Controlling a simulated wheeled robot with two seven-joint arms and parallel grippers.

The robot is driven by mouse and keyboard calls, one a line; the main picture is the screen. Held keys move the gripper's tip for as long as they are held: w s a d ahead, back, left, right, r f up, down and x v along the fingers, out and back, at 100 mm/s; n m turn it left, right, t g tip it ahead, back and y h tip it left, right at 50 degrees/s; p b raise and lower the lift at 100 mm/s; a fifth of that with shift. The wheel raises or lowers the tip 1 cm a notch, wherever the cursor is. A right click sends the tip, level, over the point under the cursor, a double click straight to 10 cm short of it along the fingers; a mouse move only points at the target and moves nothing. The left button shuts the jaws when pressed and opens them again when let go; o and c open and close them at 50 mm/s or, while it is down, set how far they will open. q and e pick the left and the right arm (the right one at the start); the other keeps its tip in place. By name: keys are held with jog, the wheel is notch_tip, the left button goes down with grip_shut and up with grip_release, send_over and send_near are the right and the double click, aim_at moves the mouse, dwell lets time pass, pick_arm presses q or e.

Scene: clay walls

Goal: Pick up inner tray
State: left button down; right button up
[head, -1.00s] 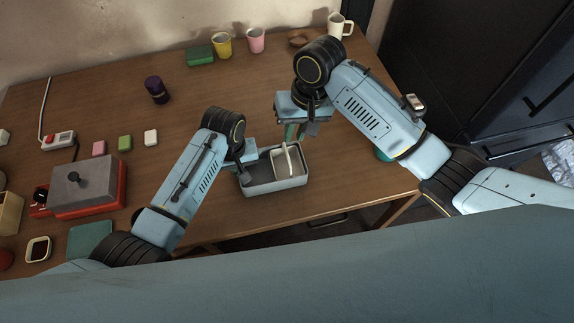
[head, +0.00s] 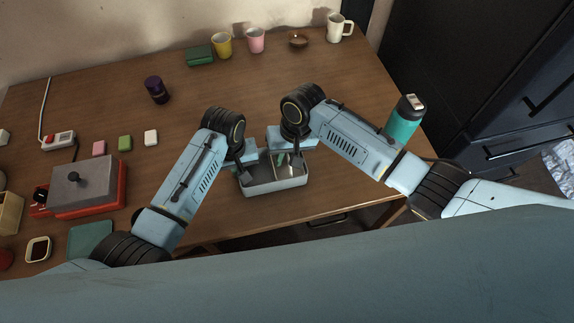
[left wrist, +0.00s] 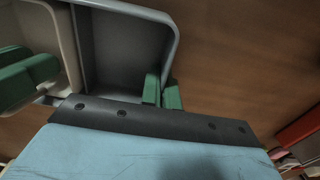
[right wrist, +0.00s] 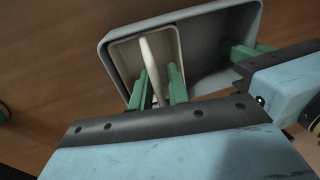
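A grey outer tray (head: 262,187) sits near the table's front edge. A cream inner tray with an upright handle sits in one end of it. The right wrist view shows the inner tray (right wrist: 126,58) and its handle (right wrist: 152,62) clearly; in the head view my right gripper mostly hides them. My right gripper (right wrist: 159,86) is open, its green fingers on either side of the handle, with a gap visible. My left gripper (left wrist: 162,92) is shut on the grey tray's wall at the other end, one finger inside and one outside.
A red and grey box with a black knob (head: 85,185) stands at left. A teal bottle (head: 401,125) stands beside my right arm. Mugs (head: 256,40), a brown bowl (head: 298,40) and a green block (head: 199,55) line the back.

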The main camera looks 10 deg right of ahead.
grip_shut()
jog(key=shift+r, duration=0.1)
notch_tip(320, 180, up, 10)
dwell(0.5)
pick_arm(q)
jog(key=c, duration=1.6)
grip_release()
